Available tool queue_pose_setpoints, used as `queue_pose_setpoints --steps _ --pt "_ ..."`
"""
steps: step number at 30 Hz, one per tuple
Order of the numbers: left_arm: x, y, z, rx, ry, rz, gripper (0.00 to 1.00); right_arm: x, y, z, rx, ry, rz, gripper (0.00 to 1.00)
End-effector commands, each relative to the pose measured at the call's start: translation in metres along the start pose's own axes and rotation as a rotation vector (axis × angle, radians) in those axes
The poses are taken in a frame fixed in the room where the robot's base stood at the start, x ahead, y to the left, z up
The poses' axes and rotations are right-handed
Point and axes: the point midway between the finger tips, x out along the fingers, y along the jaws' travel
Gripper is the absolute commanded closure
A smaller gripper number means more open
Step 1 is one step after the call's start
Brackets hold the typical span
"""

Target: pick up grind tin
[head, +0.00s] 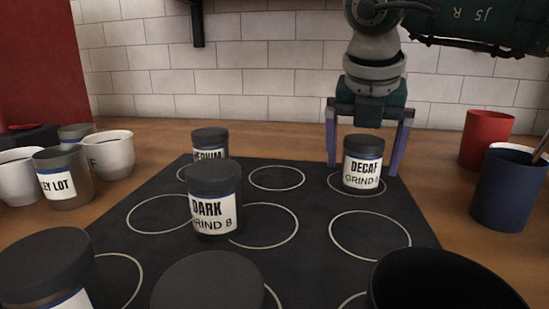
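A grind tin labelled "DECAF GRIND" (362,163) stands upright in the back right circle of a black mat (330,205). My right gripper (365,155) points down over it, its two purple fingers apart on either side of the tin; gaps show between fingers and tin. A tin labelled "DARK GRIND 8" (213,200) stands near the middle of the mat. Another tin (210,143), its label partly hidden, stands behind it. Two dark-lidded tins, front left (45,265) and front middle (208,283), are cut off by the frame. My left gripper is not in view.
Several cups stand at the left, including a grey one (62,180) and a white one (109,155). A red cup (486,138) and a blue cup (508,190) stand at the right. A black round vessel (440,285) fills the front right. Several mat circles are empty.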

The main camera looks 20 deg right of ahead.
Motion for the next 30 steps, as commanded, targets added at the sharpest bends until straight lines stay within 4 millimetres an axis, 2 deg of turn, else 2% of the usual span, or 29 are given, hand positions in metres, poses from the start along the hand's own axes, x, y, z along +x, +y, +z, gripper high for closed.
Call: queue_pose_setpoints --steps 2,22,30 --pt "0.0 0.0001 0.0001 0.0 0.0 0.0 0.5 -0.0003 0.0002 0.0 0.0 0.0 0.001 0.1" --pt "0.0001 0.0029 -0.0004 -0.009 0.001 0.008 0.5 -0.0006 0.0003 0.0 0.0 0.0 0.001 0.85" --pt "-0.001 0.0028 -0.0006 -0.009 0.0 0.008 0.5 -0.0021 0.0001 0.0011 0.001 0.0 0.002 0.87"
